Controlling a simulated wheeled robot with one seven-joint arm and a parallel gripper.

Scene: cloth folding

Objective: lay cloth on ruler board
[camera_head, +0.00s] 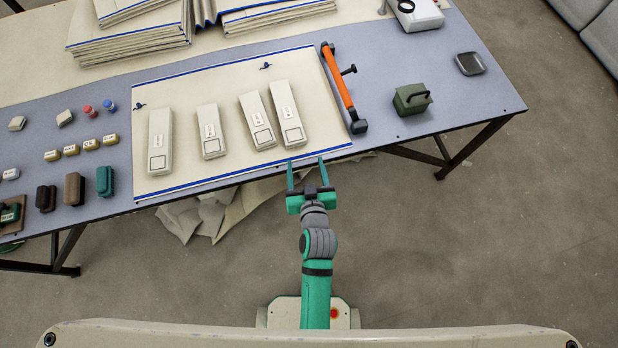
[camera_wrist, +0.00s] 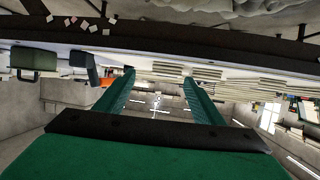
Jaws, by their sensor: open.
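A cream sheet with blue edge lines (camera_head: 225,98) lies flat on the table; I cannot tell whether it is the cloth or the ruler board. Several long white blocks (camera_head: 160,141) rest on it. A crumpled cream cloth (camera_head: 208,216) shows below the table's front edge, partly hidden by the table. Stacks of folded cream cloth with blue edges (camera_head: 130,42) stand at the back. My gripper (camera_head: 305,162) is open and empty at the table's front edge, just in front of the rightmost white block. Its two green fingers also show apart in the wrist view (camera_wrist: 158,77).
An orange-handled tool (camera_head: 340,82) lies along the sheet's right edge. A green block with a handle (camera_head: 411,99) and a dark square item (camera_head: 470,63) stand farther right. Small blocks and stamps (camera_head: 104,180) crowd the left. The table (camera_head: 385,70) has free room right of the orange tool.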

